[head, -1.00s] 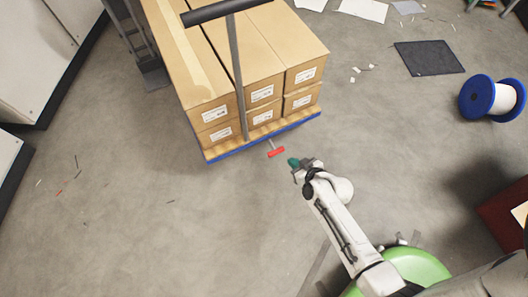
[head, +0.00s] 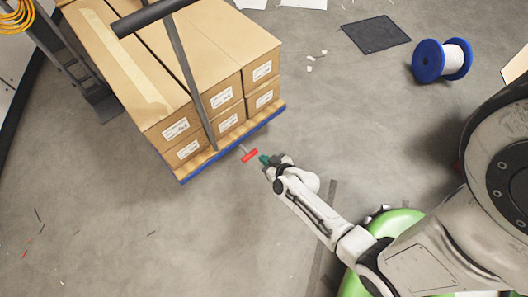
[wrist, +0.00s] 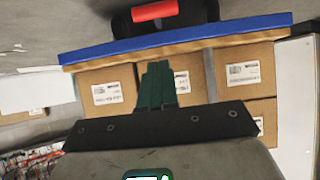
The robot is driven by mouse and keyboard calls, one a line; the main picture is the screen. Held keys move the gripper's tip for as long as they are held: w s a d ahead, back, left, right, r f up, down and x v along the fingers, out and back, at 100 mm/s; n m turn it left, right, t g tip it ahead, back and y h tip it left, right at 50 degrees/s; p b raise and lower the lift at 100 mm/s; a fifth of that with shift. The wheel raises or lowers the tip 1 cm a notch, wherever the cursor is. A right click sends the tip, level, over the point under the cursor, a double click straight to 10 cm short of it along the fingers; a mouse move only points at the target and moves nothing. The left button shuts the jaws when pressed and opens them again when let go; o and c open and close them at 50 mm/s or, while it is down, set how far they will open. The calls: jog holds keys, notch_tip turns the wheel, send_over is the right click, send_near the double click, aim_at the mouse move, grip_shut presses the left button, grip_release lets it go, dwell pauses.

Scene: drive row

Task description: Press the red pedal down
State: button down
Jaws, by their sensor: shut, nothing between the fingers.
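The red pedal (head: 250,156) sticks out from the near edge of the blue pallet cart (head: 232,147), low over the floor. In the wrist view the red pedal (wrist: 155,10) is at the top centre, in front of the cart's blue edge (wrist: 175,37). My gripper (head: 264,159) has green fingertips and is just right of the pedal in the head view, with a small gap seeming to lie between them. In the wrist view my gripper's fingers (wrist: 157,85) are together and hold nothing. The exact height of the fingertips against the pedal is hard to tell.
Stacked cardboard boxes (head: 190,80) load the cart, and its dark handle (head: 180,60) rises in front of them. A blue-rimmed spool (head: 442,60) and a dark mat (head: 376,34) lie at the back right. Small debris dots the floor, which is otherwise clear around the pedal.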

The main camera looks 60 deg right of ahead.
jog(key=b, duration=0.2)
send_near(247, 153)
jog(key=w+d+r, duration=0.1)
jog(key=w, duration=0.2)
jog(key=shift+w+d+f+b, duration=0.1)
jog(key=shift+w+f+b, duration=0.05)
jog(key=shift+f+b, duration=0.45)
jog(key=shift+w+d+f+b, duration=0.15)
jog(key=shift+w+f+b, duration=0.05)
jog(key=shift+f+b, duration=0.4)
jog(key=shift+w+d+f+b, duration=0.1)
jog(key=shift+w+f+b, duration=0.05)
jog(key=shift+f+b, duration=0.4)
jog(key=shift+a+f+p, duration=0.1)
jog(key=shift+p, duration=0.25)
